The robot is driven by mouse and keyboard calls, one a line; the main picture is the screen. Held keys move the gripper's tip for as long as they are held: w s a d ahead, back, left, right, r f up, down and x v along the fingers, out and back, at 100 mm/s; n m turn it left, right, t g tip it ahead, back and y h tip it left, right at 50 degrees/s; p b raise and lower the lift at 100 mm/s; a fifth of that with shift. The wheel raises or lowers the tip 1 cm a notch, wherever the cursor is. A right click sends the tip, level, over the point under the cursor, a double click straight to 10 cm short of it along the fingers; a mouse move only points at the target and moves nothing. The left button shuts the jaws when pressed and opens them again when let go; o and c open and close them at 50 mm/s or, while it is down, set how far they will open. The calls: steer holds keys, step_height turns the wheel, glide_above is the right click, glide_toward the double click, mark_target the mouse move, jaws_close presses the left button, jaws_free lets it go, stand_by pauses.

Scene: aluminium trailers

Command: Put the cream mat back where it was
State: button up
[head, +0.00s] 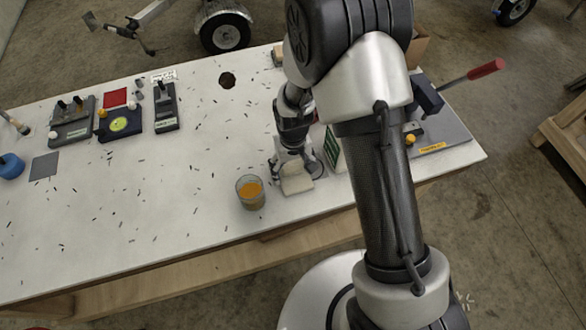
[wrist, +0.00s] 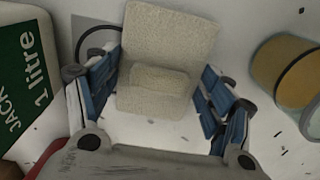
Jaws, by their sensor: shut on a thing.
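The cream mat (head: 298,184) is a small square pad near the table's front edge, right under my gripper (head: 291,158). In the wrist view the cream mat (wrist: 170,36) lies between and beyond the blue finger pads, with a smaller raised cream block on it. My gripper (wrist: 158,85) points down and is shut on the mat, a finger at either side. My arm and fingers hide part of the mat in the head view. I cannot tell whether the mat touches the table or hangs just above it.
A glass with orange content (head: 251,193) stands close to the left of the mat. A green labelled "1 litre" container (head: 334,152) stands close on the right, partly behind my arm.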

mark_target(293, 169)
steer(key=shift+r, duration=0.1)
steer(key=shift+f, duration=0.2)
steer(key=o, duration=1.1)
steer(key=shift+c, duration=0.2)
step_height(293, 169, up, 12)
steer(key=p, duration=0.3)
steer(key=shift+r, duration=0.2)
